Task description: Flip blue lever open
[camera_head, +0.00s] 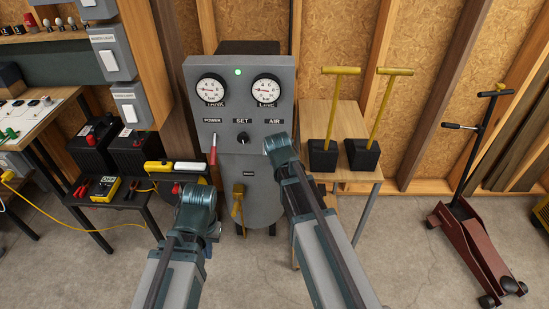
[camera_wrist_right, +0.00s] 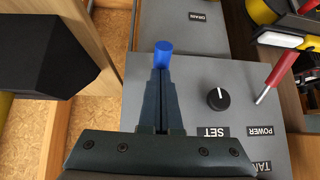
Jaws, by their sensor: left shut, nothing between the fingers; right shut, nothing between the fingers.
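The blue lever (camera_wrist_right: 163,50) shows in the right wrist view as a blue round-ended handle just beyond my right fingertips. My right gripper (camera_wrist_right: 160,72) is shut with nothing in it, its tips at or almost at the lever; contact is unclear. In the head view my right gripper (camera_head: 272,145) is in front of the grey compressor panel (camera_head: 223,130), below the AIR label, and the blue lever is hidden there. My left gripper (camera_head: 197,190) is shut and empty, low in front of the panel's left side.
The panel has two gauges, a green light, a black SET knob (camera_head: 243,138) and a red POWER lever (camera_head: 212,150). A bench with black batteries (camera_head: 130,150) stands left; a wooden table with two yellow-handled tools stands right.

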